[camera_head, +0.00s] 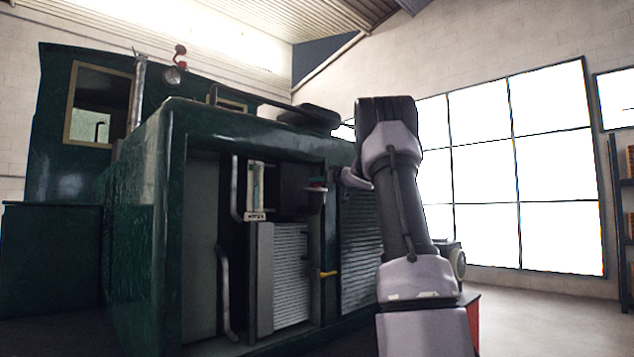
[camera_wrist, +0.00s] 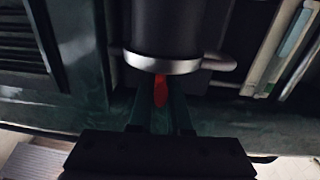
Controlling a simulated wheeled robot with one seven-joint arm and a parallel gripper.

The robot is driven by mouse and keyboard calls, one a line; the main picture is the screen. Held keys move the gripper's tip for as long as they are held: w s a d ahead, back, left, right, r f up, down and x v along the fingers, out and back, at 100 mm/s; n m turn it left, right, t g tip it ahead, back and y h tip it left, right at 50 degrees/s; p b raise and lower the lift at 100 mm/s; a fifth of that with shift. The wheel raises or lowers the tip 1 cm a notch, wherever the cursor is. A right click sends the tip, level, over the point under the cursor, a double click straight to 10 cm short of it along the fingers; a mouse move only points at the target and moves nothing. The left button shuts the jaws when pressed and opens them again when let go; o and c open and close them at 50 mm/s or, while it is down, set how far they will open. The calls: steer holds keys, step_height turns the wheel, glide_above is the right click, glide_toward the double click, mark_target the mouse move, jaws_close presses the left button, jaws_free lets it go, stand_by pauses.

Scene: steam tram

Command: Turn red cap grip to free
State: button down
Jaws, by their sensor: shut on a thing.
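The red cap grip (camera_wrist: 161,88) shows in the wrist view as a narrow red piece just below the silver ring (camera_wrist: 160,64) of a dark cylinder (camera_wrist: 168,28). My gripper (camera_wrist: 161,100) has one finger on each side of it and is shut on it. The fingers hide part of the grip. In the head view a small red spot (camera_head: 317,188) shows in the open engine bay, at the left end of my wrist. My fingers are too small there to make out.
The dark green tram body (camera_head: 142,200) surrounds the open bay. A silver ribbed panel (camera_head: 291,275), a yellow handle (camera_head: 328,274) and pale pipes (camera_head: 236,187) are near my gripper. A louvred panel (camera_head: 361,235) is to the right. The floor at right (camera_head: 550,310) is clear.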

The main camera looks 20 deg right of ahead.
steer(key=shift+f+n+g+y, duration=0.1)
steer(key=shift+n+g+y, duration=0.2)
steer(key=shift+n+y, duration=0.3)
steer(key=c, duration=0.9)
jaws_free()
steer(key=shift+w, duration=0.1)
steer(key=shift+o, duration=0.2)
steer(key=shift+s+d, duration=0.25)
steer(key=shift+s, duration=0.25)
steer(key=v, duration=0.9)
steer(key=shift+s, duration=0.4)
steer(key=shift+d, duration=0.1)
